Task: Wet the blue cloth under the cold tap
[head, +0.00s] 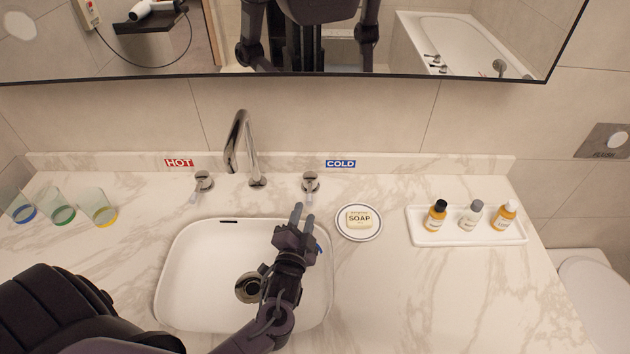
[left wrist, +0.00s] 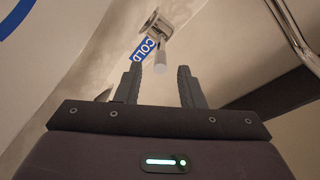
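My left gripper (head: 303,214) is over the right part of the basin, its fingertips just in front of the cold tap handle (head: 311,183). In the left wrist view the gripper (left wrist: 160,78) is open, with the handle's white lever (left wrist: 160,67) showing between its fingers; contact cannot be told. The blue COLD label (head: 340,163) is on the backsplash. The chrome spout (head: 241,140) arches toward the basin (head: 190,267); no water shows. No cloth is clearly visible. A small blue patch (head: 319,247) shows beside the gripper; I cannot tell what it is. My right gripper is out of view.
The hot tap handle (head: 203,182) stands left of the spout. A soap dish (head: 343,232) with soap is close right of the gripper. A tray (head: 428,239) with three bottles is farther right. Three glasses (head: 62,208) are at the far left. The counter's front right is clear.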

